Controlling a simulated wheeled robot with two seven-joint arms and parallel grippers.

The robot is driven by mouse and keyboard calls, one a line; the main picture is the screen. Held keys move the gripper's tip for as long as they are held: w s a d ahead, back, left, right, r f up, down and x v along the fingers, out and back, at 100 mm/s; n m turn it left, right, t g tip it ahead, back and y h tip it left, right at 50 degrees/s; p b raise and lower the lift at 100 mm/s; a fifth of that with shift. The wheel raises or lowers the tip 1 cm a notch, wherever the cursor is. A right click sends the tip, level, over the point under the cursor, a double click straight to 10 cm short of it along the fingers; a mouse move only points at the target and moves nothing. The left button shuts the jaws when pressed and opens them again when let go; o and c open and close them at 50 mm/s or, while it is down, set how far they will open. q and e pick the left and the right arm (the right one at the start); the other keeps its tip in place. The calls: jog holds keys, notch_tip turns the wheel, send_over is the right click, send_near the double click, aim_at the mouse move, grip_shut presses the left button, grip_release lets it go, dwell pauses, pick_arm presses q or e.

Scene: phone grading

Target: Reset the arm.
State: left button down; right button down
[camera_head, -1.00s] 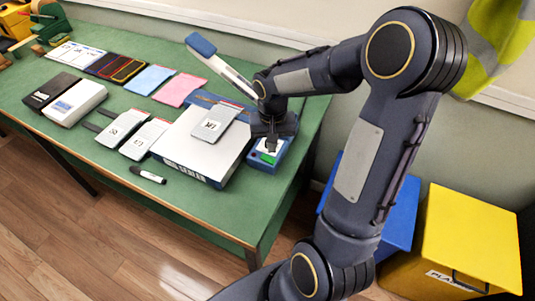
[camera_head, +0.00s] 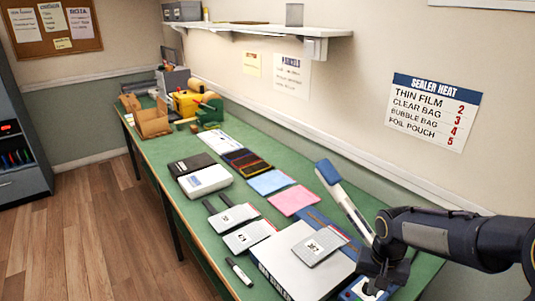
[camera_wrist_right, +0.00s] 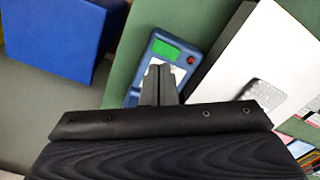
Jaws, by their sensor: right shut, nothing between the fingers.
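My right arm comes in from the right in the head view, and its gripper (camera_head: 375,287) points down at the near right end of the green table (camera_head: 222,262). In the right wrist view the two dark fingers (camera_wrist_right: 160,70) are together with nothing between them. They are over a small blue device (camera_wrist_right: 137,84) with a green screen, which is partly hidden by them. Whether the fingertips touch it I cannot tell. My left gripper is not in view.
A blue-and-white bar (camera_head: 343,200) rises behind. A blue bin (camera_wrist_right: 62,38) stands off the table.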

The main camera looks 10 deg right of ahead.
jog(key=s+a+r+n+t+y, duration=0.2)
jog(key=s+a+r, duration=0.2)
jog(key=s+a, duration=0.2)
jog(key=s+a+r+n+t+y, duration=0.1)
jog(key=s+a+r+n+t, duration=0.1)
jog(key=s+a+r, duration=0.3)
jog(key=s+a+t, duration=0.1)
jog(key=s, duration=0.3)
jog(key=shift+s+r+n+t+y, duration=0.15)
jog(key=shift+s+n+t+y, duration=0.15)
jog(key=shift+n+y, duration=0.1)
